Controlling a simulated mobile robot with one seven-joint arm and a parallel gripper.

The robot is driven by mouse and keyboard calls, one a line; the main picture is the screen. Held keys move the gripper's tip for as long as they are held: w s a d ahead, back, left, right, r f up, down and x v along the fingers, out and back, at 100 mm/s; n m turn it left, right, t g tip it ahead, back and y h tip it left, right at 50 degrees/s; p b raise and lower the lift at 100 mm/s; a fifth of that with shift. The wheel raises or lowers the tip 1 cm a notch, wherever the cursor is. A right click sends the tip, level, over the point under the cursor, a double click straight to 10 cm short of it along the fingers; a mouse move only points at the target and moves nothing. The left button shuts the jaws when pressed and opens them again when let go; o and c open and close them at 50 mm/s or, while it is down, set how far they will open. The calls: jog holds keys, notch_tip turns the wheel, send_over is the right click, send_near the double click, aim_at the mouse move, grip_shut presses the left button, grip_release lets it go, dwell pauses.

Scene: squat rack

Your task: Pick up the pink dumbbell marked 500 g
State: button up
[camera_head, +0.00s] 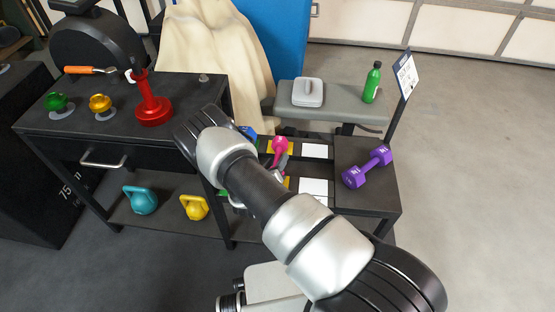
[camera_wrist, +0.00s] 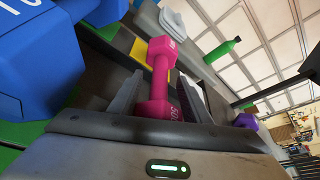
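The pink dumbbell (camera_head: 280,146) is on the rack's tray behind my arm in the head view, partly hidden. In the wrist view the pink dumbbell (camera_wrist: 161,78) lies lengthwise between my fingers, its near head marked with partly visible digits that look like "500". My gripper (camera_wrist: 160,84) is open, one finger on each side of the dumbbell, with gaps to the handle visible. In the head view my gripper is mostly hidden by my arm.
A blue dumbbell (camera_wrist: 40,62) is close on the left in the wrist view. A purple dumbbell (camera_head: 367,168) lies on the rack's right end. White and yellow squares mark the tray. A grey bench (camera_head: 334,110) with a green bottle (camera_head: 372,83) stands behind.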

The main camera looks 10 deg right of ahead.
jog(key=c, duration=0.8)
jog(key=shift+o, duration=0.2)
jog(key=shift+r, duration=0.15)
